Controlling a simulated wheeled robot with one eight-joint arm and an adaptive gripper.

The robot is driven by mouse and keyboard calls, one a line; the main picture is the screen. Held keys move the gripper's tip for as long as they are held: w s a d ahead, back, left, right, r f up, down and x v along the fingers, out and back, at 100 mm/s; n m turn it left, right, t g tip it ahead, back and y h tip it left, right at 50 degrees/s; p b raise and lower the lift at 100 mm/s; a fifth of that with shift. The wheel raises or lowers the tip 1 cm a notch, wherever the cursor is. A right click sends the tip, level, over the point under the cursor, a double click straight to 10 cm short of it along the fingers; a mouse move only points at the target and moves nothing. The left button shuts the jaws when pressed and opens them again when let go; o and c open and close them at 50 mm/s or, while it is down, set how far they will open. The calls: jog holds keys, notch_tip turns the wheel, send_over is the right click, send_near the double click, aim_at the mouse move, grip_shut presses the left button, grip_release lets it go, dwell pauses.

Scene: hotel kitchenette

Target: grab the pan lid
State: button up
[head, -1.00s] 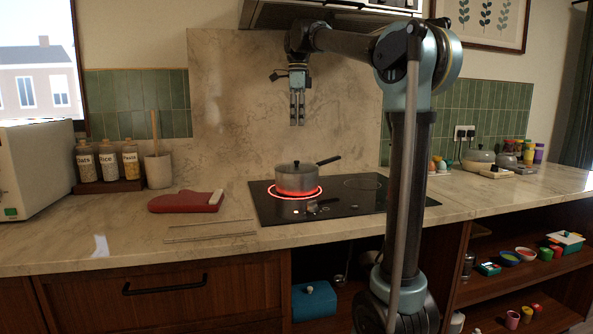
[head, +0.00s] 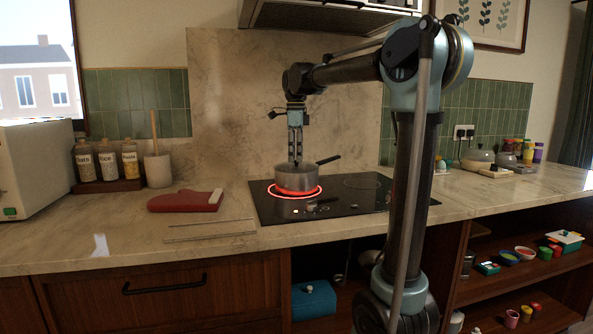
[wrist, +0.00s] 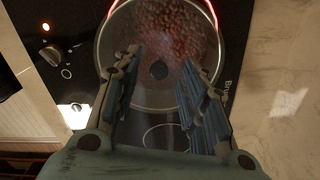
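The pan lid (wrist: 150,97) is round, see-through glass with a dark knob (wrist: 158,70) at its middle. It lies on the grey pan (head: 297,179), which stands on the glowing burner; reddish-brown food shows through the glass. My gripper (head: 296,161) points straight down just over the lid. In the wrist view its two fingers (wrist: 164,64) are apart, one on each side of the knob, with nothing gripped between them. In the head view the fingertips hide the knob, so I cannot tell whether they touch the lid.
The black hob (head: 345,200) has a red-hot ring under the pan. The pan's dark handle (head: 329,160) points to the right. A red oven mitt (head: 180,202) lies to the left. The range hood (head: 330,15) is overhead. The counter right of the hob is mostly clear.

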jog(key=shift+f, duration=0.85)
grip_shut()
